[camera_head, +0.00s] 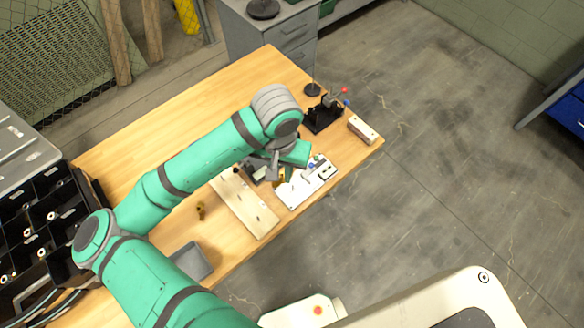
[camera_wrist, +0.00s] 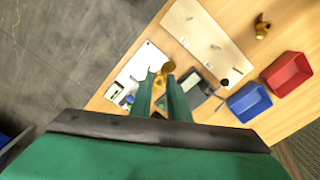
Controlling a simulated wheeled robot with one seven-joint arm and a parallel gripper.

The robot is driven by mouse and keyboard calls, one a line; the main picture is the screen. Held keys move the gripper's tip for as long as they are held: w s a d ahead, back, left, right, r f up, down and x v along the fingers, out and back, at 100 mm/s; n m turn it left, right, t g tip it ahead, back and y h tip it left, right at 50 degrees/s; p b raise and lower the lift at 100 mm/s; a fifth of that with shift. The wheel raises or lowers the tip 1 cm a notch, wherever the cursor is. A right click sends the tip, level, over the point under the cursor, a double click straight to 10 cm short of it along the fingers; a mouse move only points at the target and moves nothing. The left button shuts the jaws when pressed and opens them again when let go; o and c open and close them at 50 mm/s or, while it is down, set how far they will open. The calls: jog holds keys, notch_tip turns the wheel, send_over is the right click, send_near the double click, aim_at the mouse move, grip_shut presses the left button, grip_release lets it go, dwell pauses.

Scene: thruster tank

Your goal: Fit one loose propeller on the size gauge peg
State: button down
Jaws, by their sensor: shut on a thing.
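My gripper (camera_wrist: 161,82) points down at the table and is shut on a brass propeller (camera_wrist: 167,68), which shows at its fingertips. In the head view, my arm hides most of the gripper. A pale wooden board (camera_wrist: 205,30) with several small upright pegs lies beside the held propeller; it also shows in the head view (camera_head: 245,205). A white plate (camera_wrist: 142,62) with small fittings lies under and beside the fingers. I cannot tell which peg is the size gauge. Another brass propeller (camera_wrist: 262,28) lies loose on the table, also in the head view (camera_head: 200,210).
A red bin (camera_wrist: 288,75) and a blue bin (camera_wrist: 249,102) stand on the table. A dark grey object (camera_wrist: 203,95) lies near the fingers. A black fixture (camera_head: 322,115) and a pale block (camera_head: 362,130) stand near the far right corner. The table's back left (camera_head: 150,120) is clear.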

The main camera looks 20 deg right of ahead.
jog(key=shift+d+f+m, duration=0.1)
jog(key=shift+d+m, duration=0.3)
jog(key=shift+d, duration=0.8)
jog(key=shift+d+f, duration=0.15)
jog(key=shift+d, duration=0.05)
jog(key=shift+s+f, duration=0.1)
jog(key=shift+f, duration=1.8)
jog(key=shift+f, duration=2.7)
jog(key=c, duration=1.6)
grip_release()
jog(key=shift+r, duration=0.1)
notch_tip(320, 180, up, 15)
jog(key=shift+f, duration=0.2)
